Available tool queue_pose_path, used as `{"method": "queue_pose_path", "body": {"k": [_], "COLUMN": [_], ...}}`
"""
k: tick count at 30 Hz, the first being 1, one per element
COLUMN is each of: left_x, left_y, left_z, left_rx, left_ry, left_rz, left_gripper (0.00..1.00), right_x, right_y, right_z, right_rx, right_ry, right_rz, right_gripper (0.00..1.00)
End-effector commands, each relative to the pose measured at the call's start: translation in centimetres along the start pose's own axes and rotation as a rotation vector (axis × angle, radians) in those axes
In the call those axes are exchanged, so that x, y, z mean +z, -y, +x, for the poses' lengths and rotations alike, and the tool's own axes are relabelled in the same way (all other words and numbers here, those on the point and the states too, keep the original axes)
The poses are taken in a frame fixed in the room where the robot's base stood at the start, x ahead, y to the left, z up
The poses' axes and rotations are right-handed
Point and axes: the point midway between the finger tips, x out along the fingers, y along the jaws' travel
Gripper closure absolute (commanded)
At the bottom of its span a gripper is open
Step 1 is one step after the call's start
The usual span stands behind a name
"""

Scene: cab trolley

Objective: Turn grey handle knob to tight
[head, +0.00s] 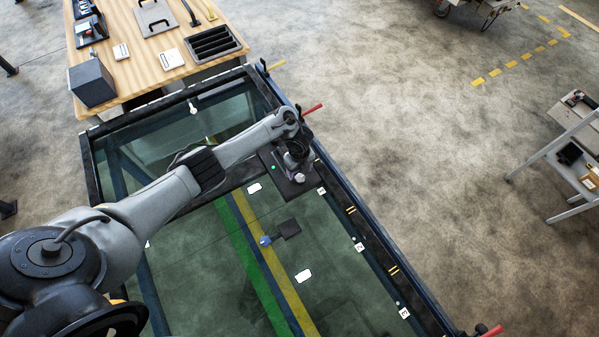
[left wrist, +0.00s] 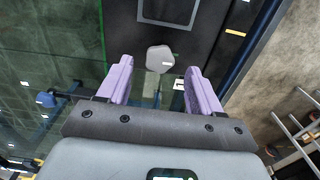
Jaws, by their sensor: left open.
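The grey handle knob (head: 299,178) sits at the front end of a dark plate (head: 270,163) on the glass-panelled trolley frame. In the left wrist view, the grey knob (left wrist: 160,58) is a rounded, many-sided cap with a small white mark. My left gripper (head: 296,166) is over the plate, just behind the knob. In the left wrist view, its purple fingers (left wrist: 158,68) are open, one on each side of the knob, with a gap to it on both sides. Whether the knob lies fully between the fingertips cannot be told. My right gripper is not in view.
A blue knob (head: 265,240) with a dark block (head: 290,229) is on the glass nearer me. Red levers (head: 313,108) stick out along the frame's right side. A wooden table (head: 135,40) with trays stands behind left. A grey cart (head: 580,150) stands right; floor between is clear.

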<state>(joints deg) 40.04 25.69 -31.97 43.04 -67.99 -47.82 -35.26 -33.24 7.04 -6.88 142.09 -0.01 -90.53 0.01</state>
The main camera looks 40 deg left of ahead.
Motion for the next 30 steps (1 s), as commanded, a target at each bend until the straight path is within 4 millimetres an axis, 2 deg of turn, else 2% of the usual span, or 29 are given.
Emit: {"method": "queue_pose_path", "body": {"k": [1,6,12,18,30], "left_x": [0.1,0.1,0.0,0.0,0.0], "left_y": [0.1,0.1,0.0,0.0,0.0], "left_z": [-1.3,-4.2,-6.5,-7.5,-7.5], "left_rx": [-0.003,-0.002,-0.001,0.0,0.0], "left_ry": [0.001,0.002,0.0,0.001,0.0], "left_rz": [0.002,0.002,0.001,0.001,0.001], "left_gripper": [0.35,0.35,0.35,0.35,0.35], "right_x": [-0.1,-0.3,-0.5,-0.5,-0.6], "right_y": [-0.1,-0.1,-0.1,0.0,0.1], "right_z": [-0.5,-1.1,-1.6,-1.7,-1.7], "right_rx": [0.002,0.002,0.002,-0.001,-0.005], "right_ry": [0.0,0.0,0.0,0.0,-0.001], "right_rz": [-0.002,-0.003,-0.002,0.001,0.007], "right_gripper": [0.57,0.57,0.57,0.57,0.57]}}
